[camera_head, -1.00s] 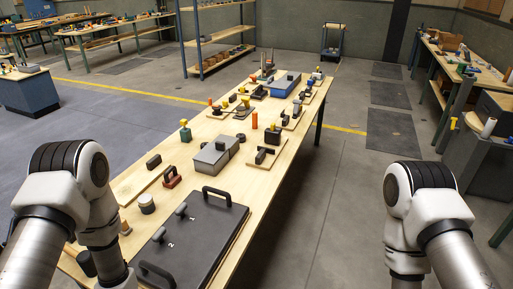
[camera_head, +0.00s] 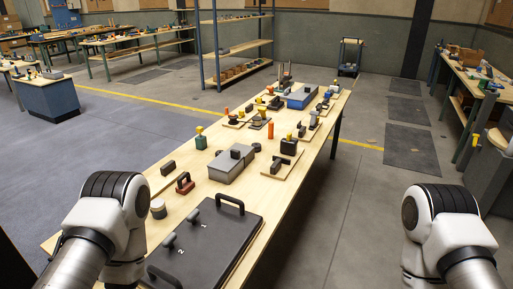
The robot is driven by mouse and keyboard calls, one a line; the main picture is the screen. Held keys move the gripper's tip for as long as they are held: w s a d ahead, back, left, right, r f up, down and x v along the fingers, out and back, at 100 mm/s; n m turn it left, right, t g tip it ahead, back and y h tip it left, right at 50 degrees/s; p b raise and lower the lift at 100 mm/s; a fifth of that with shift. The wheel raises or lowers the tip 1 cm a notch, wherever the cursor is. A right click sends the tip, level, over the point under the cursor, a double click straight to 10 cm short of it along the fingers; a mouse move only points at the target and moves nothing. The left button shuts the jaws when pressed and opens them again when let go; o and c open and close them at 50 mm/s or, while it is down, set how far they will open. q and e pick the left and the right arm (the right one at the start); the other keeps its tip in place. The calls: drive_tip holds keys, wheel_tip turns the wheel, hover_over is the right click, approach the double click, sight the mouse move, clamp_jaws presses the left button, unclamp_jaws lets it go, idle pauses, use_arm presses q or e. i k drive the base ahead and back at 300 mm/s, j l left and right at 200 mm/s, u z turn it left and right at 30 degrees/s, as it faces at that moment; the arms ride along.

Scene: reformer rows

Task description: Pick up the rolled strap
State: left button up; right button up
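No object can be surely made out as the rolled strap. A small dark coil-like ring (camera_head: 256,147) lies on the long wooden table (camera_head: 262,219) just right of the grey box. A short round thing with a dark top and pale side (camera_head: 158,209) stands nearer, by the left edge; either could be a roll, but both are too small to tell. My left arm comes in at lower left and hides the table's near left corner. My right arm is at lower right, over the floor beside the table. Neither gripper is in view.
A black panel with handles (camera_head: 215,235) covers the table's near end. A grey box (camera_head: 231,166), a red-handled block (camera_head: 185,183) and a green block with yellow top (camera_head: 200,140) stand beyond. A blue case (camera_head: 301,97) is at the far end. Floor right of the table is clear.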

sight(258, 145)
drive_tip(key=u, duration=2.35)
drive_tip(key=i+j, duration=0.35)
drive_tip(key=i, duration=0.15)
drive_tip(key=i+j+u, duration=0.15)
drive_tip(key=i+j, duration=0.55)
drive_tip(key=i, duration=0.3)
drive_tip(key=i+j+u, duration=0.15)
drive_tip(key=i+j, duration=0.2)
drive_tip(key=i, duration=0.15)
drive_tip(key=i+j, duration=0.25)
drive_tip(key=i, duration=0.3)
drive_tip(key=i+l+z, duration=0.2)
drive_tip(key=i+z, duration=0.7)
drive_tip(key=i, duration=0.25)
drive_tip(key=i+j+z, duration=0.25)
drive_tip(key=i+z, duration=0.2)
drive_tip(key=i+j+z, duration=0.45)
drive_tip(key=i, duration=0.15)
drive_tip(key=i+l+z, duration=0.4)
drive_tip(key=i+z, duration=0.75)
drive_tip(key=i, duration=0.15)
drive_tip(key=i+j+z, duration=0.15)
drive_tip(key=i+z, duration=0.25)
drive_tip(key=i, duration=1.05)
drive_tip(key=i+z, duration=0.15)
drive_tip(key=i, duration=0.95)
drive_tip(key=i+j, duration=0.2)
drive_tip(key=i, duration=0.85)
